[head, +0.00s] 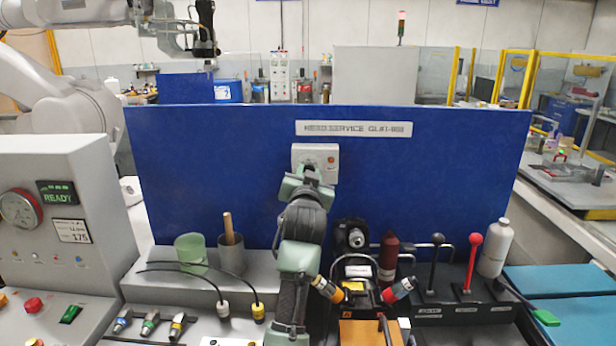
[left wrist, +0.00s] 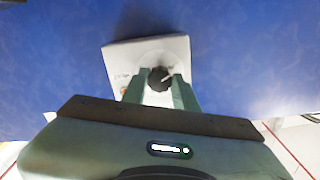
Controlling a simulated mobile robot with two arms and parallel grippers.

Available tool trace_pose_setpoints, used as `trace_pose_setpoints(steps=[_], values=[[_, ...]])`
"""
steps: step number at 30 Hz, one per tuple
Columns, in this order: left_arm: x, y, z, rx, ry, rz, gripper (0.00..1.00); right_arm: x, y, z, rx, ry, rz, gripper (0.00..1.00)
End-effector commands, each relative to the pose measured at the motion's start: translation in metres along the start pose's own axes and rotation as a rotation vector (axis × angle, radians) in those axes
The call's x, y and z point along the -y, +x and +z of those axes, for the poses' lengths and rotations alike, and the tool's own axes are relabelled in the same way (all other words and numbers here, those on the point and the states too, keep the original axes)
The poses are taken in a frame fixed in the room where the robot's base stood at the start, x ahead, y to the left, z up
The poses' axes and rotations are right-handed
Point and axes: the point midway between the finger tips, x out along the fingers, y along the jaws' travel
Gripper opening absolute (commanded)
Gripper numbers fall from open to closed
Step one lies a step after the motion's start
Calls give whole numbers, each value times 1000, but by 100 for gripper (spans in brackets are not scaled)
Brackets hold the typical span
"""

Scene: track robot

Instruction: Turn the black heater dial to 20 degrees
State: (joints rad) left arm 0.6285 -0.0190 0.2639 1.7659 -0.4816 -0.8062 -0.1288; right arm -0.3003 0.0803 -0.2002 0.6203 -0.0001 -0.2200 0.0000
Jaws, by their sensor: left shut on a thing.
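The black heater dial (left wrist: 158,79) sits on a white control plate (left wrist: 120,58) on the blue panel. A pale pointer line shows on the dial's face, slanting toward the upper right in the left wrist view; the scale marks are too small to read. My left gripper (left wrist: 160,82) has its two green fingers on either side of the dial, shut on it. In the head view the left gripper (head: 308,178) reaches up to the control plate (head: 315,153), and its fingers hide the dial there. An orange light shows on the plate. My right gripper is not in view.
The blue panel (head: 220,160) stands behind the bench. Below it are a green cup (head: 190,252), a grey cup (head: 231,258) with a wooden stick, a dark red bottle (head: 389,255), black and red levers, and a white bottle (head: 496,250). The panel's face around the plate is clear.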

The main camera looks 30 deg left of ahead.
Motion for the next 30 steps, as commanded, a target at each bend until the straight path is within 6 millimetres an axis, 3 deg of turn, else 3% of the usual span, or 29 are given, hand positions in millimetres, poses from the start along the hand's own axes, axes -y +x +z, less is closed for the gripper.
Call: trace_pose_setpoints(steps=[19, 20, 22, 30], values=[[2, 0, -6, -14, -55, -3, 0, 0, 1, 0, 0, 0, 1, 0], [2, 0, -6, -14, -55, -3, 34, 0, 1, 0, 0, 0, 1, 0], [2, 0, -6, -12, -54, -3, 51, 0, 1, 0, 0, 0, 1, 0], [1, 0, -3, -6, -52, -1, 51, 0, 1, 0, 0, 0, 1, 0]])
